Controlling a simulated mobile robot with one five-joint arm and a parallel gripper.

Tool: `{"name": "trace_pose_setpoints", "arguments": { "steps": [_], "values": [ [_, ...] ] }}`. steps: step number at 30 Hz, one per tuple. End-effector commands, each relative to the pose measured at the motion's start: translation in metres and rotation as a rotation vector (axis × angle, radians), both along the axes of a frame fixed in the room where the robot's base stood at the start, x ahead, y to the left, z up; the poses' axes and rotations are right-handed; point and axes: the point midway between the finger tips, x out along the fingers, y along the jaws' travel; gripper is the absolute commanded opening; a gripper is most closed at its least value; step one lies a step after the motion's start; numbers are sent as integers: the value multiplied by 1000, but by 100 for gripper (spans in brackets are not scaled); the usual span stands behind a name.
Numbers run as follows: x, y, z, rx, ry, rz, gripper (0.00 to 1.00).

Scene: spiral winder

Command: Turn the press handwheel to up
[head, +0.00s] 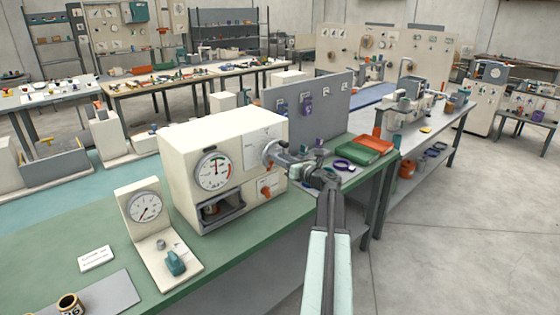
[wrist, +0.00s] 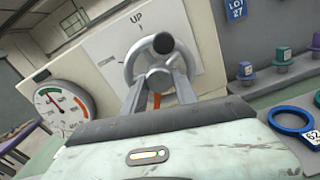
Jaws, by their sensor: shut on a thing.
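The grey press handwheel (head: 269,153) sits on the front right of the cream press (head: 180,140). In the wrist view the handwheel (wrist: 148,66) fills the top middle, with a dark round knob (wrist: 163,43) at its upper right. A white plate (wrist: 112,45) behind it carries the word UP above the wheel. My gripper (head: 283,164) reaches in from the right and is shut on the handwheel. Its two fingers (wrist: 158,82) lie on the wheel's lower part and partly hide it.
The press has a dial gauge (head: 215,170) and an orange-red knob (head: 265,188). A smaller gauge stand (head: 146,207) is to its left. A grey upright panel (head: 335,105) stands behind, with green and red trays (head: 360,149) at right. Open floor (head: 470,220) lies at the right.

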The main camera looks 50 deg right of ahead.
Motion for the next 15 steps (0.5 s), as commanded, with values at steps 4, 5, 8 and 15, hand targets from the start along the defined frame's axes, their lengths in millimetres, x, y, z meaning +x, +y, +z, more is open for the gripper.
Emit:
{"name": "trace_pose_setpoints", "arguments": {
  "steps": [4, 5, 8, 15],
  "values": [
    [2, 0, 2, -4, -6, 6, 0],
    [2, -1, 2, -8, -6, 6, 0],
    [2, -1, 2, -27, -5, 5, 0],
    [2, -2, 3, -154, 3, 3, 0]
  ]
}}
